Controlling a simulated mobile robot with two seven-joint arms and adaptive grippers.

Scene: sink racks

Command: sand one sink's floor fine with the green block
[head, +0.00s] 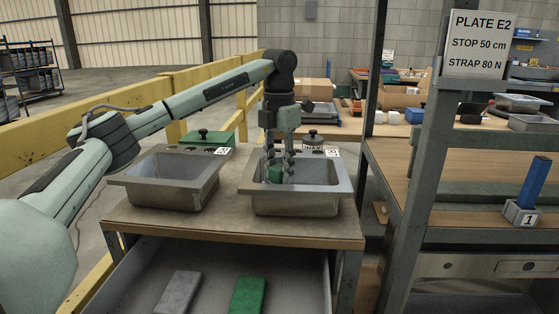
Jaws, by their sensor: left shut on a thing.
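Two steel sinks stand side by side on a brown-topped bench. The left sink (160,192) looks empty inside. The right sink (297,207) carries a white letter tag on its back rim. My left gripper (278,172) reaches down into the right sink and is shut on a small green block (274,174). The block is low in the basin, near its back left; I cannot tell whether it touches the floor. My right gripper is not in view.
An open drawer below holds a grey block (178,292) and another green block (247,295). Behind the sinks is a green box (205,138). A rack post (415,170) with a sign (478,45) stands at right. A blue piece (533,184) stands on the right shelf.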

